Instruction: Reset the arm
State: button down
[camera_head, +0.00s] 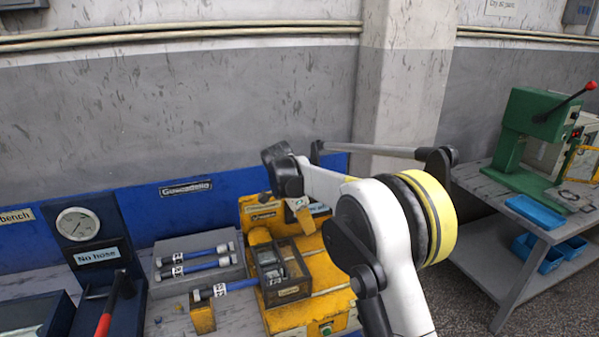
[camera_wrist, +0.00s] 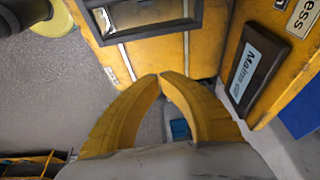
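My arm, white with a yellow and black band, reaches from the lower right over the bench in the head view. My gripper (camera_wrist: 159,77) shows in the wrist view as two yellow fingers. Their tips nearly meet with a narrow gap, and nothing shows between them. In the head view only part of the gripper (camera_head: 304,217) is visible, beside the yellow machine (camera_head: 256,217). The same yellow machine also fills the top of the wrist view (camera_wrist: 160,52), in front of the fingertips.
Blue hoses (camera_head: 193,267) lie in a grey tray left of the machine. A dark box (camera_head: 284,273) sits on the machine. A green press (camera_head: 525,140) stands on the right table.

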jog(key=s+d+r+n+t+y+b, duration=0.1)
jog(key=s+d+r+n+b, duration=0.1)
jog(key=s+d+r+n, duration=0.3)
jog(key=s+d+r+t+y+b, duration=0.1)
jog(key=s+d, duration=0.1)
jog(key=s, duration=0.5)
jog(key=s+d+r+n+t+b, duration=0.1)
jog(key=s+d+r+n+b, duration=0.1)
jog(key=s+d+r+n, duration=0.3)
jog(key=s+d+f+n+t+b, duration=0.1)
jog(key=s+f, duration=0.4)
jog(key=s, duration=0.5)
jog(key=s+d+f+n+t+y+b, duration=0.1)
jog(key=s+f, duration=0.4)
jog(key=s, duration=0.5)
jog(key=shift+d+n+t+y+b, duration=0.3)
jog(key=shift+n+t+b, duration=0.2)
jog(key=shift+n, duration=0.6)
